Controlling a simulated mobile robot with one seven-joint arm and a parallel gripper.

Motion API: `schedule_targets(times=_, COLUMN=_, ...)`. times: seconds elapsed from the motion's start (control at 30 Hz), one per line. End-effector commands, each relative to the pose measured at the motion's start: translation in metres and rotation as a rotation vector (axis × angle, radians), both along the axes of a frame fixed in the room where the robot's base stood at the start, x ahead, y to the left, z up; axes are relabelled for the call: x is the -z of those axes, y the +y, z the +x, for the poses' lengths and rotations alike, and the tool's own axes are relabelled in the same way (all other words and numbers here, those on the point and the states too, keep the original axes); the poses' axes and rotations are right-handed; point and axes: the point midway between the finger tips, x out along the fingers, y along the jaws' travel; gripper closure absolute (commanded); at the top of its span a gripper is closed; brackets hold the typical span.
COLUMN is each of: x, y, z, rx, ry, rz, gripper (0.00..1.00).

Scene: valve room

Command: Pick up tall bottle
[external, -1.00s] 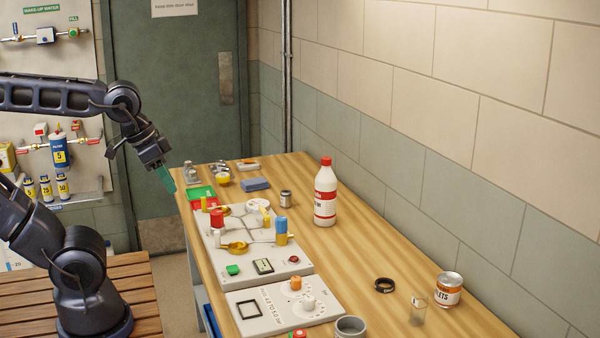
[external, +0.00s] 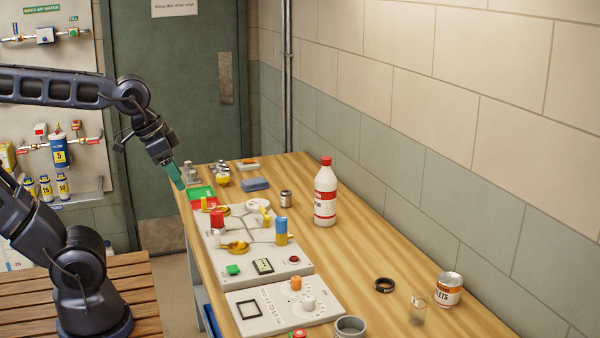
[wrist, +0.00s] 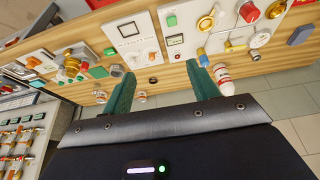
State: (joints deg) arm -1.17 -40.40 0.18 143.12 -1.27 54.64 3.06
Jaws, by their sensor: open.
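The tall bottle (external: 325,192) is white with a red cap and a red-and-white label. It stands upright on the wooden table near the wall in the external view. In the wrist view the bottle (wrist: 222,75) shows near the right finger, partly hidden by it. My gripper (external: 176,178) has green fingers and hangs by the table's left edge in the external view, well to the left of the bottle. In the wrist view my gripper (wrist: 163,92) has its two fingers spread apart with nothing held between them.
The wooden table (external: 350,255) carries a valve panel (external: 262,268) with coloured knobs, left of the bottle. A small metal can (external: 286,199) stands beside the bottle. A blue block (external: 255,184) lies further back. A labelled can (external: 449,289) and a black ring (external: 384,285) are nearer the front. The wall runs behind the bottle.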

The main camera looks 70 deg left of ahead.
Motion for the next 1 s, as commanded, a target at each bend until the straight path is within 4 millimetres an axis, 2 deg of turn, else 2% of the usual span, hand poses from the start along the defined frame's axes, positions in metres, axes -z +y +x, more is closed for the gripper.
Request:
schedule_targets(times=0.3, x=-0.030, y=0.018, z=0.086, rx=0.079, ry=0.014, rz=-0.013, gripper=0.41)
schedule_targets(times=0.57, x=-0.042, y=0.046, z=0.162, rx=0.147, ry=0.010, rz=-0.025, gripper=0.41)
schedule_targets(times=0.77, x=-0.042, y=0.077, z=0.221, rx=0.195, ry=-0.002, rz=-0.033, gripper=0.41)
schedule_targets(times=1.0, x=-0.032, y=0.125, z=0.289, rx=0.249, ry=-0.024, rz=-0.038, gripper=0.41)
